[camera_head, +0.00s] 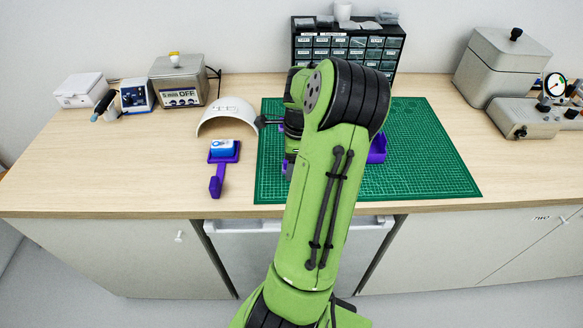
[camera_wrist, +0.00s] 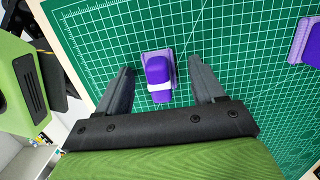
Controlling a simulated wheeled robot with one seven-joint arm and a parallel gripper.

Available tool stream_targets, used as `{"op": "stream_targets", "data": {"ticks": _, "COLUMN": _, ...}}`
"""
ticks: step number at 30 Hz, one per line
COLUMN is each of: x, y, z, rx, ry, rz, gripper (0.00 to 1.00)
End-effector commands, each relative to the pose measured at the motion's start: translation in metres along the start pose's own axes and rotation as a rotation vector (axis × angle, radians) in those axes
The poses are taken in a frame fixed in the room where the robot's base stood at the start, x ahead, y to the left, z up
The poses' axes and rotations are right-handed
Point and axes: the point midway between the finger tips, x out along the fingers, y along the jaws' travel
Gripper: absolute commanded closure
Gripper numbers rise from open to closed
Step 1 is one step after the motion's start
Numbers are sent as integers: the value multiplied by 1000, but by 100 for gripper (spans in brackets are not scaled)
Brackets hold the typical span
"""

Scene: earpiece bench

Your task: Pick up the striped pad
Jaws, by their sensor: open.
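A purple pad with a white band across it (camera_wrist: 158,74) shows in the wrist view, on a lighter purple holder (camera_wrist: 147,56) on the green mat. My gripper (camera_wrist: 160,66) is open, with one dark finger on each side of the pad and a gap on both sides. I see nothing held between the fingers, and their height above the mat is hard to tell. In the head view my arm hides most of the gripper and this pad.
A second purple holder with a purple piece (camera_wrist: 312,45) is cut off at the wrist view's right edge. In the head view, a blue and white block (camera_head: 222,147) sits on a purple stand beside a white curved shell (camera_head: 228,108). The right part of the mat (camera_head: 430,160) is clear.

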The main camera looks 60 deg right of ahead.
Motion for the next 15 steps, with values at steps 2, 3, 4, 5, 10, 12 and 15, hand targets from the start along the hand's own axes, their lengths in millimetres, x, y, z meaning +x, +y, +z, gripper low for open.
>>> {"op": "stream_targets", "data": {"ticks": 2, "x": -1, "y": 0, "z": 0, "rx": 0, "ry": 0, "rz": -1, "gripper": 32}}
{"op": "stream_targets", "data": {"ticks": 3, "x": -1, "y": 0, "z": 0, "rx": 0, "ry": 0, "rz": -1, "gripper": 32}}
{"op": "stream_targets", "data": {"ticks": 4, "x": -1, "y": 0, "z": 0, "rx": 0, "ry": 0, "rz": -1, "gripper": 32}}
{"op": "stream_targets", "data": {"ticks": 5, "x": -1, "y": 0, "z": 0, "rx": 0, "ry": 0, "rz": -1, "gripper": 36}}
{"op": "stream_targets", "data": {"ticks": 10, "x": -2, "y": 0, "z": 0, "rx": 0, "ry": 0, "rz": 0, "gripper": 63}}
{"op": "stream_targets", "data": {"ticks": 12, "x": -2, "y": 0, "z": 0, "rx": 0, "ry": 0, "rz": 0, "gripper": 73}}
{"op": "stream_targets", "data": {"ticks": 15, "x": -2, "y": 0, "z": 0, "rx": 0, "ry": 0, "rz": 0, "gripper": 89}}
